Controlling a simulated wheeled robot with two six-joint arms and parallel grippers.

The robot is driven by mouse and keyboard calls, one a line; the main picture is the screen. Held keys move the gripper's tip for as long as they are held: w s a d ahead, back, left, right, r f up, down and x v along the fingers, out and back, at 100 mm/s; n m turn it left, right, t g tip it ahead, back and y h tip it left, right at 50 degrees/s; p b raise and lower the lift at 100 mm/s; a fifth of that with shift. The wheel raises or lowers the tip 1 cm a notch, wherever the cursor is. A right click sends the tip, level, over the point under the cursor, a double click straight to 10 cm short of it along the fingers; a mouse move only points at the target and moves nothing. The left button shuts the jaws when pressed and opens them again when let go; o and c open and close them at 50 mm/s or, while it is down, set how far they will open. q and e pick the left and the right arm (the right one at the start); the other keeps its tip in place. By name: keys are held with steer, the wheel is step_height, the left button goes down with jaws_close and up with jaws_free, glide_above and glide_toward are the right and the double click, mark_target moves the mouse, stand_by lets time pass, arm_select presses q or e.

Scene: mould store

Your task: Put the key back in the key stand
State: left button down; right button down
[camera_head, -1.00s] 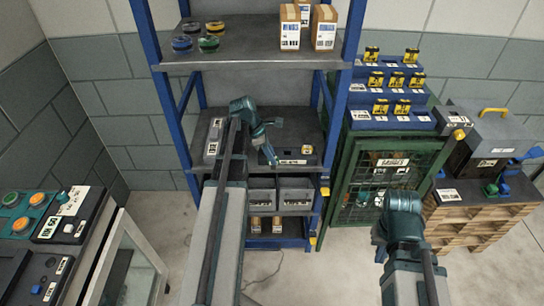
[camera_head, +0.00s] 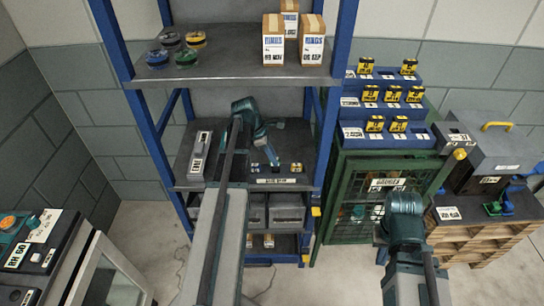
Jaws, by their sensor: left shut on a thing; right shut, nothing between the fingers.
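The key stand (camera_head: 281,182) is a low dark block with a white label on its front, on the middle shelf of the blue rack. Small pale and yellowish pieces show on its top. My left gripper (camera_head: 270,157) reaches in over this shelf, tilted down, with its fingertips at the stand's top. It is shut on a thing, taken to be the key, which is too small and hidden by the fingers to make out. My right gripper (camera_head: 403,208) is in front of the green mesh cabinet, shut and empty, its fingertips mostly hidden.
A grey labelled box (camera_head: 200,152) stands left of the stand on the same shelf (camera_head: 222,165). The shelf above (camera_head: 226,78) has coloured round pieces and cartons. The green cabinet (camera_head: 372,192) carries a blue stepped rack (camera_head: 383,131). A console (camera_head: 32,255) is lower left.

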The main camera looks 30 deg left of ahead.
arm_select(q)
steer(key=shift+w+d+f, duration=0.1)
steer(key=shift+d, duration=0.1)
steer(key=shift+f, duration=0.15)
steer(key=shift+f+b, duration=1.15)
steer(key=shift+b, duration=0.25)
steer(key=c, duration=0.7)
jaws_free()
steer(key=shift+c, duration=0.2)
